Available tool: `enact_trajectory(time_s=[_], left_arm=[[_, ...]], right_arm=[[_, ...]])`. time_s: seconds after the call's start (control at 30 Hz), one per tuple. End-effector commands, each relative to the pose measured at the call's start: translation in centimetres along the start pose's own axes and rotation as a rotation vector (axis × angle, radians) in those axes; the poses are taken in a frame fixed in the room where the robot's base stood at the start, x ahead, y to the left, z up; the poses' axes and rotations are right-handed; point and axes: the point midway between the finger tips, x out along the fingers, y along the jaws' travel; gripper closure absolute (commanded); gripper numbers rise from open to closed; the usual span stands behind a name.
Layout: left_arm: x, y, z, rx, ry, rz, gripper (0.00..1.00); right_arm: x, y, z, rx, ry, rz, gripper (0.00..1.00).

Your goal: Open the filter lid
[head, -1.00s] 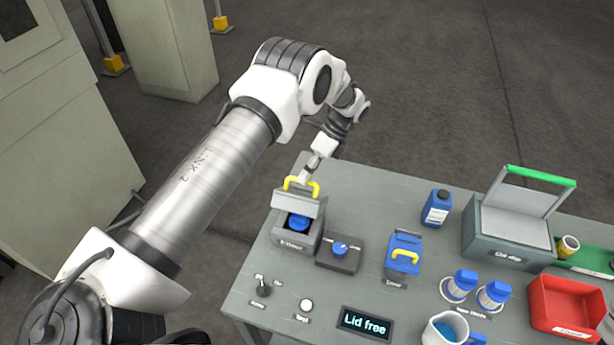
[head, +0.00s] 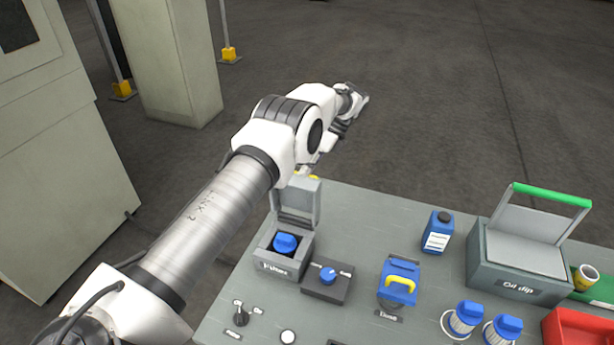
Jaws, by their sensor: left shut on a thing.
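The filter box (head: 281,262) stands at the left of the grey table, with a blue filter cap (head: 285,243) showing inside it. Its grey lid (head: 299,201) stands up at the back edge, about upright. The lid's yellow handle (head: 314,178) shows only as a small piece behind my left arm. My left gripper (head: 309,172) is at this handle, shut on it, mostly hidden by my arm. My right gripper is not in view.
A blue unit with a yellow handle (head: 398,282), a blue bottle (head: 437,232), the oil dip box (head: 512,268) and a red tray (head: 578,328) stand further right.

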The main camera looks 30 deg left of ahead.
Motion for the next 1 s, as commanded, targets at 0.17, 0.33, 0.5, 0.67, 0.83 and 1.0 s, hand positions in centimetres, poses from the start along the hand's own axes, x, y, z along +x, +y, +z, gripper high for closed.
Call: enact_trajectory(time_s=[0.17,0.33,0.5,0.67,0.83,1.0], left_arm=[[0.8,-0.3,-0.4,0.004,0.003,0.013,1.00],[0.7,-0.2,-0.4,0.004,0.003,0.015,1.00],[0.8,-0.2,-0.4,0.005,0.004,0.016,1.00],[0.7,-0.2,-0.3,0.004,0.003,0.013,0.61],[0.4,-0.2,-0.2,0.003,0.002,0.009,0.61],[-0.5,0.2,0.2,0.001,0.002,0.006,0.61]], right_arm=[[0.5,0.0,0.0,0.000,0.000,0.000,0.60],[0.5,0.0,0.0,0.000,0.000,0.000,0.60],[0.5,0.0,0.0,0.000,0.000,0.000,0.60],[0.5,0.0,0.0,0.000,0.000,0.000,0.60],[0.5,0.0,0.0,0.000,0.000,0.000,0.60],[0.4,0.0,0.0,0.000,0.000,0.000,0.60]])
